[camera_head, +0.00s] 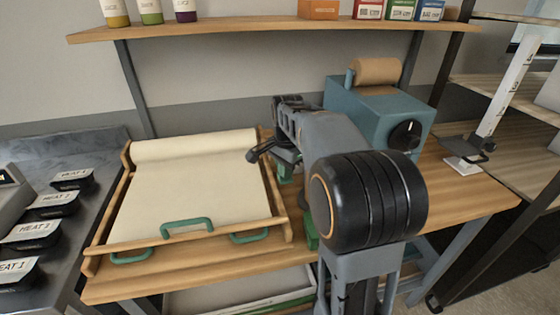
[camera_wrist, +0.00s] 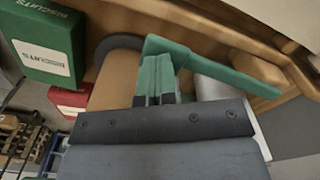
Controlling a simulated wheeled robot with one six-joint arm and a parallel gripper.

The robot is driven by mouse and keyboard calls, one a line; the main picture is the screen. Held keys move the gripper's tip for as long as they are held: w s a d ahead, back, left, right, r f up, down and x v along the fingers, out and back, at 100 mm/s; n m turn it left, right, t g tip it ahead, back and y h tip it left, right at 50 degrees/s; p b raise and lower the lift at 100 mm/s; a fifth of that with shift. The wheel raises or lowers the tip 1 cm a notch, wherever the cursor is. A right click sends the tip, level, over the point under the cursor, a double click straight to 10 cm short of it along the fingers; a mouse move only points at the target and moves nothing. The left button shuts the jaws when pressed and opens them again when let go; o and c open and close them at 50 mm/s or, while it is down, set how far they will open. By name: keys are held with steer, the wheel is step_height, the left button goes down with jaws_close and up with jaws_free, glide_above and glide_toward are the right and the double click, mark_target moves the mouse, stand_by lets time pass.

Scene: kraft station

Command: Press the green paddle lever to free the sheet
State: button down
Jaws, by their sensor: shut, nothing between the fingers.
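The green paddle lever (camera_wrist: 215,62) shows large in the wrist view, with its flat arm slanting down to the right. In the head view, a green part (camera_head: 285,172) shows beside the sheet frame, mostly hidden by my arm.
A teal machine (camera_head: 385,105) with a kraft roll (camera_head: 376,71) and black dial stands right of my arm. A shelf (camera_head: 250,30) with jars and boxes hangs above. Green handles (camera_head: 187,224) line the frame's front. Black meat trays (camera_head: 52,205) sit on the left counter.

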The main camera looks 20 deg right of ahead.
steer(key=shift+f+b, duration=1.05)
steer(key=shift+f, duration=0.7)
steer(key=shift+r, duration=0.15)
step_height(320, 180, up, 11)
steer(key=p, duration=1)
steer(key=shift+w+f+n, duration=0.2)
steer(key=shift+n, duration=0.6)
steer(key=s+a+f+n+t, duration=0.2)
steer(key=s+a+n, duration=0.2)
steer(key=s+n, duration=0.2)
steer(key=s+a+f+n+t, duration=0.1)
steer(key=s+a+n, duration=0.4)
steer(key=s, duration=0.5)
steer(key=shift+s+a+f+n+t, duration=0.25)
steer(key=shift+f+n+t, duration=0.2)
steer(key=shift+n, duration=0.35)
